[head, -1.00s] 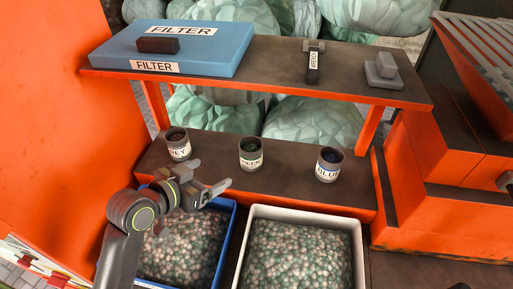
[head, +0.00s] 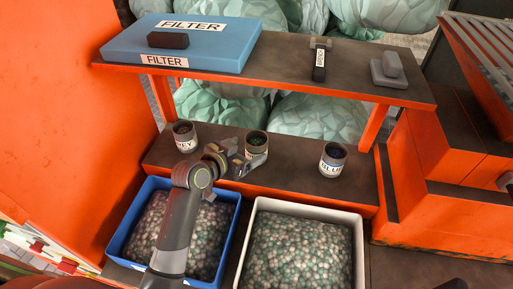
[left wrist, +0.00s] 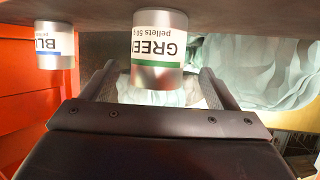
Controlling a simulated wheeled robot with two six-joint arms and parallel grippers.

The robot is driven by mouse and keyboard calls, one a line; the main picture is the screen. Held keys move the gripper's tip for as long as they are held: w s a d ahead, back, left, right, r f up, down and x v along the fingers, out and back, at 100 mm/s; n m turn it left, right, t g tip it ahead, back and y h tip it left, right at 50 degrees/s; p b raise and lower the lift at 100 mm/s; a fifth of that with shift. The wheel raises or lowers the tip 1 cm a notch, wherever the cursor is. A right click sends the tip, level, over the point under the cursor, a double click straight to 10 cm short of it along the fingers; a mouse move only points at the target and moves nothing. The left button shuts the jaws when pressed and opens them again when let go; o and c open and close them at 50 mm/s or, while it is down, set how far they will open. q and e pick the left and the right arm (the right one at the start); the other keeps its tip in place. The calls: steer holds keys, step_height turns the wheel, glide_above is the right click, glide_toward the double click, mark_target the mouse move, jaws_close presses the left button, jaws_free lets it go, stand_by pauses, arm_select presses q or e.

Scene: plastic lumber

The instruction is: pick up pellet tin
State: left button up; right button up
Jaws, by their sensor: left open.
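The green-labelled pellet tin (head: 257,140) stands upright on the lower dark shelf, its lower part partly hidden by my gripper. In the left wrist view the same tin (left wrist: 158,50) appears upside down, between my two fingers in the picture with gaps on both sides. My left gripper (head: 249,164) is open and empty, just in front of this tin. The grey tin (head: 184,137) stands to its left and the blue tin (head: 333,160) to its right. The blue tin also shows in the left wrist view (left wrist: 54,46). My right gripper is not seen.
A blue bin (head: 115,240) and a white bin (head: 257,206), both full of pellets, sit below the shelf.

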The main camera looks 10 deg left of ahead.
mark_target(262, 143)
arm_select(q)
steer(key=shift+w+d+f+p, duration=0.25)
steer(key=shift+w+d+p, duration=0.15)
steer(key=shift+w, duration=0.2)
steer(key=p+x, duration=0.1)
steer(key=x, duration=0.2)
steer(key=shift+s+f, duration=0.1)
steer(key=shift+w+d+f, duration=0.2)
steer(key=shift+w+f, duration=0.1)
steer(key=shift+w, duration=0.15)
steer(key=c, duration=1.1)
